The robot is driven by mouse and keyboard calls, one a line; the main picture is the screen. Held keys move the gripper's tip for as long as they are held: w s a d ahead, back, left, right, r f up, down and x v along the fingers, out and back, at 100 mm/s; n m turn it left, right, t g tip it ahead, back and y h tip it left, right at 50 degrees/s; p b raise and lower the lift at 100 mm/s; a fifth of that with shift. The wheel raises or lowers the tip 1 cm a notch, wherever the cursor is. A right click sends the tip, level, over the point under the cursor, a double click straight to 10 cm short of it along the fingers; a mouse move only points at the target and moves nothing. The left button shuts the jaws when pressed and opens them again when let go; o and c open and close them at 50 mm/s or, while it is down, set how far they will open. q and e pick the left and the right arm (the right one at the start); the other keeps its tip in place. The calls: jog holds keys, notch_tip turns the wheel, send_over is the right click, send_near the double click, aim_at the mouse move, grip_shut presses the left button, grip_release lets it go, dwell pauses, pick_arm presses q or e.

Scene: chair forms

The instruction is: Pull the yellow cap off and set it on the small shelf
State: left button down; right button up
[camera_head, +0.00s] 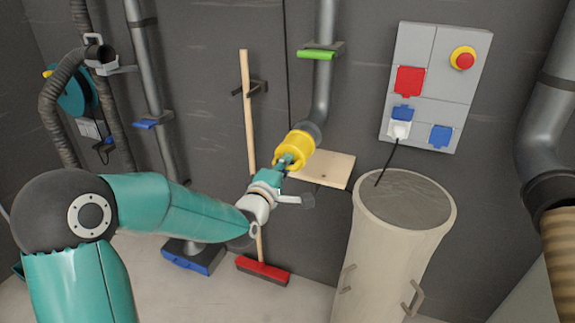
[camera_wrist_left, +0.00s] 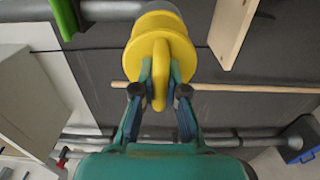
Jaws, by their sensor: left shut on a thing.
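The yellow cap (camera_head: 302,141) sits at the lower end of a grey pipe (camera_head: 322,104) in the head view. It also shows in the left wrist view (camera_wrist_left: 160,30), with its handle pointing toward me. My left gripper (camera_head: 287,161) is shut on the cap's handle; its two fingers (camera_wrist_left: 160,88) lie on either side of the handle in the left wrist view. The cap appears to be against the pipe's end; I cannot tell whether it is loose. The small wooden shelf (camera_head: 327,168) is on the wall just right of and below the cap, with its top bare. My right gripper is not in view.
A tall beige bin (camera_head: 385,250) stands right of the shelf. A broom (camera_head: 247,100) leans on the wall behind my left arm. A green lever (camera_head: 317,54) is on the pipe above the cap. A grey socket panel (camera_head: 435,85) hangs at the upper right.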

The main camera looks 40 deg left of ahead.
pick_arm(q)
jog(key=shift+b+v, duration=0.95)
jog(key=shift+v, duration=1.05)
jog(key=shift+b+v, duration=1.1)
jog(key=shift+v, duration=1.4)
